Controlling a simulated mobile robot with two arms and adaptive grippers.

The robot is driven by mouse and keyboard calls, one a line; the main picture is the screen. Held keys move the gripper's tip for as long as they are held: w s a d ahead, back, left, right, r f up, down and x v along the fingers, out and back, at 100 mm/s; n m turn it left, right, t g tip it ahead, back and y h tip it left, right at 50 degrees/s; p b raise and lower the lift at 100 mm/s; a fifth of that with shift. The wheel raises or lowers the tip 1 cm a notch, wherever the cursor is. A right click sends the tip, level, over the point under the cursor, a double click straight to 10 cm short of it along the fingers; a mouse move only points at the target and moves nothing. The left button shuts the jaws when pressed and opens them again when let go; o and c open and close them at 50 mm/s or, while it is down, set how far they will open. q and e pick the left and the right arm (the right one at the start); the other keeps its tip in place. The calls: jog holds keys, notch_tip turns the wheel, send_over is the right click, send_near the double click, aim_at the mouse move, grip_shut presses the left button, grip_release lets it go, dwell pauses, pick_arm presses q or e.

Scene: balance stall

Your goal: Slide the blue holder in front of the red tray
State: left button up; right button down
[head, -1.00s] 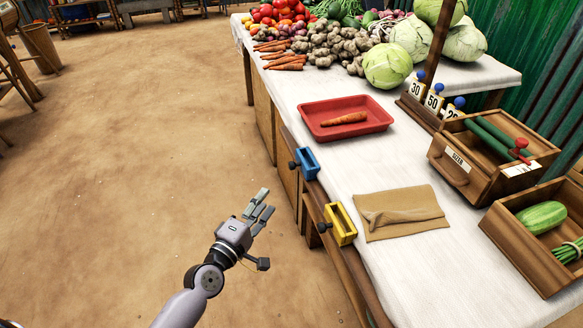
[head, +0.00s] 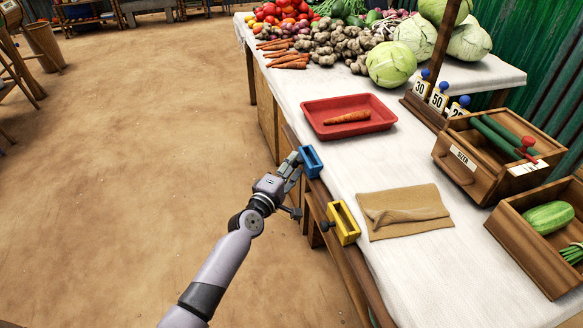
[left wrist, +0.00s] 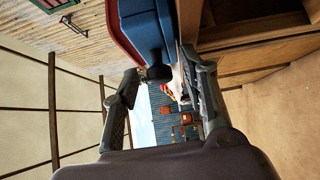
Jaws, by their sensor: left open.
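The blue holder (head: 311,161) is a small open box on the wooden rail along the table's front edge, near the red tray's lower left corner. The red tray (head: 372,105) lies on the white cloth with a carrot (head: 347,117) in it. My left gripper (head: 294,164) is open at the blue holder's left side. In the left wrist view the blue holder (left wrist: 144,25) and its dark knob (left wrist: 158,73) show ahead, between the open fingers (left wrist: 165,90). Contact with the knob cannot be told. My right gripper is not in view.
A yellow holder (head: 345,222) sits on the same rail (head: 318,187), nearer me. A folded brown cloth (head: 405,211) lies beside it. Wooden crates (head: 490,160) stand at right, vegetables at the back. The dirt floor (head: 130,180) at left is clear.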

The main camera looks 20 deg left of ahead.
pick_arm(q)
jog(key=shift+c, duration=0.2)
grip_shut()
dwell(0.6)
